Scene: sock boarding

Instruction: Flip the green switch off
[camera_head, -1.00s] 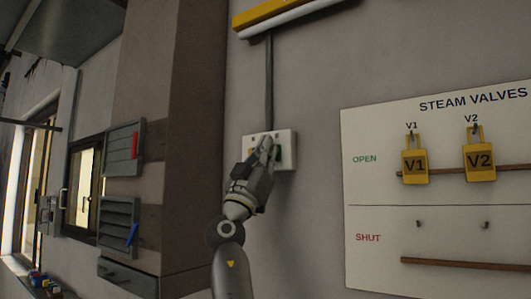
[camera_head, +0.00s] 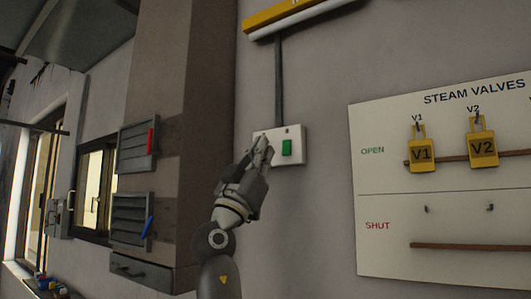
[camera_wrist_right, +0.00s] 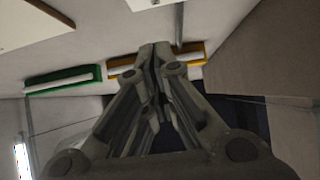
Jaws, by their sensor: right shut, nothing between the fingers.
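The green switch (camera_head: 287,148) is a rocker on the right half of a white wall plate (camera_head: 297,132). My right gripper (camera_head: 262,142) is shut and empty in front of the plate's left half, just left of the green switch. It hides the left part of the plate. The head view does not show clearly whether the fingertips touch the plate. In the right wrist view the shut fingers (camera_wrist_right: 156,50) point up. The green switch cannot be made out there. My left gripper is not in view.
A conduit (camera_head: 278,80) runs up from the plate to a yellow-backed lamp (camera_head: 285,15). A steam valves board (camera_head: 385,210) with yellow tags hangs to the right. A brown pillar (camera_head: 180,90) with louvred boxes stands left. The wall between plate and board is bare.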

